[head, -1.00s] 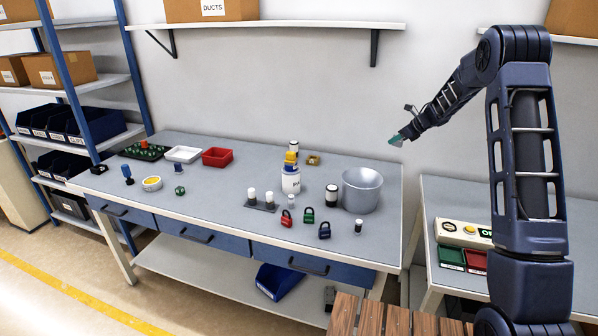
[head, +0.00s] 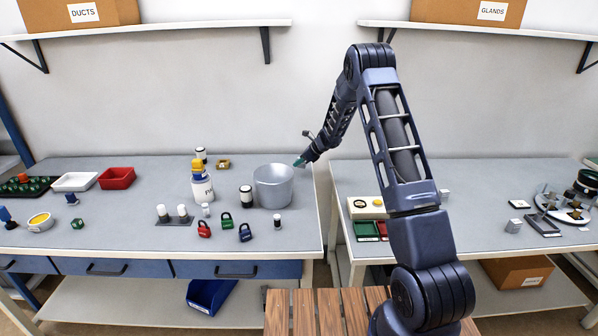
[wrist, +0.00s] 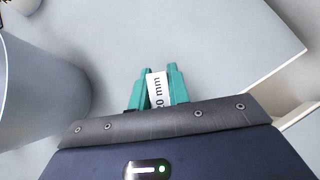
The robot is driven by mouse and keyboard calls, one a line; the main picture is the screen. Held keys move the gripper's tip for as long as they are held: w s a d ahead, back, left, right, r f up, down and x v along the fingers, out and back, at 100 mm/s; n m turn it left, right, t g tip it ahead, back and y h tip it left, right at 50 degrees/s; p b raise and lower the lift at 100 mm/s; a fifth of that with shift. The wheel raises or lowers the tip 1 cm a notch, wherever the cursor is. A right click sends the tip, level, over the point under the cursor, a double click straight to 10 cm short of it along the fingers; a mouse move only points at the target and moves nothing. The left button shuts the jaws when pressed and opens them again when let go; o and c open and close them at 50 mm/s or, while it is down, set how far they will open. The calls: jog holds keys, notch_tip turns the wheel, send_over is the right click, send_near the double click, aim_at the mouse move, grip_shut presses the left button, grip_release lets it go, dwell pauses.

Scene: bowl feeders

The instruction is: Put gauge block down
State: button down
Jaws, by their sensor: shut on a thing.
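My gripper (head: 299,163) has teal fingers and hangs in the air near the right end of the left bench, just above and beside the metal bowl's rim. In the wrist view my gripper (wrist: 160,85) is shut on a pale gauge block (wrist: 158,90) with a label that reads "20 mm". The block is between the two fingertips, with the grey bench top (wrist: 205,45) below. In the head view the block is too small to make out. The metal bowl (head: 273,187) stands on the left bench and fills the left edge of the wrist view (wrist: 35,90).
Padlocks in red (head: 204,230), green (head: 227,221) and blue (head: 245,233) lie left of the bowl. A gap separates the left bench from the right bench (head: 470,200). The right bench holds a control box (head: 362,206) and small metal blocks (head: 514,226). Shelves hang above.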

aim_at(299, 176)
jog(key=shift+f, duration=2.25)
jog(key=shift+f, duration=0.15)
jog(key=c, duration=1.3)
grip_release()
